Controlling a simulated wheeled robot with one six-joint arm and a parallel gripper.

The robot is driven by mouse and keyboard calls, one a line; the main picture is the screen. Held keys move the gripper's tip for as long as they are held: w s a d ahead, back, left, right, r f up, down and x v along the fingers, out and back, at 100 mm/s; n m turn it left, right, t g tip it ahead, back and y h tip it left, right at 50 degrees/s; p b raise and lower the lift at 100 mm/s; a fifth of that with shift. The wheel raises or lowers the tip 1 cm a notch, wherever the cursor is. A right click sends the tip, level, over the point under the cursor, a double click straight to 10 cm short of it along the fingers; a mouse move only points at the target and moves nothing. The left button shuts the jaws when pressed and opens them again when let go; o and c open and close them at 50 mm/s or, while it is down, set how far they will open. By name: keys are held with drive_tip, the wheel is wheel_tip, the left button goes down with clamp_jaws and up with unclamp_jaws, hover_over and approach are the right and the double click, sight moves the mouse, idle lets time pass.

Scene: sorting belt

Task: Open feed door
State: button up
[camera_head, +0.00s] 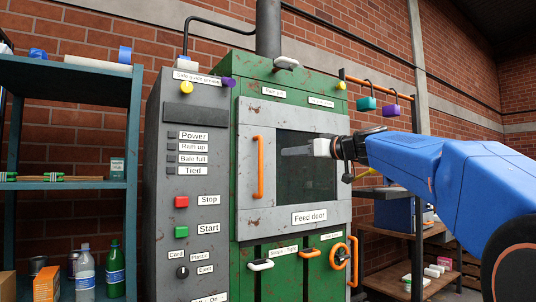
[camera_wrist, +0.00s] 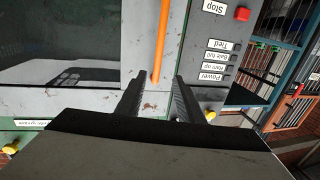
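The feed door (camera_head: 306,217) is a worn grey panel with a dark window, on the front of the green machine; it looks shut. Its upright orange handle (camera_head: 258,167) is on the door's left side. My gripper (camera_head: 284,151) is in front of the window, to the right of the handle in the head view. In the wrist view, my gripper's fingers (camera_wrist: 158,85) are spread with nothing held between them. The orange handle (camera_wrist: 166,40) lines up with the gap, its near end around the fingertips. Contact with the handle is not visible.
A grey control panel (camera_head: 187,220) with red and green buttons stands left of the door. Levers and an orange handwheel (camera_head: 340,256) are below it.

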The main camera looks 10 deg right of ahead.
sight(262, 153)
drive_tip(key=x, duration=1.1)
drive_tip(key=r+x, duration=0.1)
drive_tip(key=x, duration=0.5)
drive_tip(key=shift+w+d, duration=0.15)
drive_tip(key=shift+w, duration=0.05)
clamp_jaws()
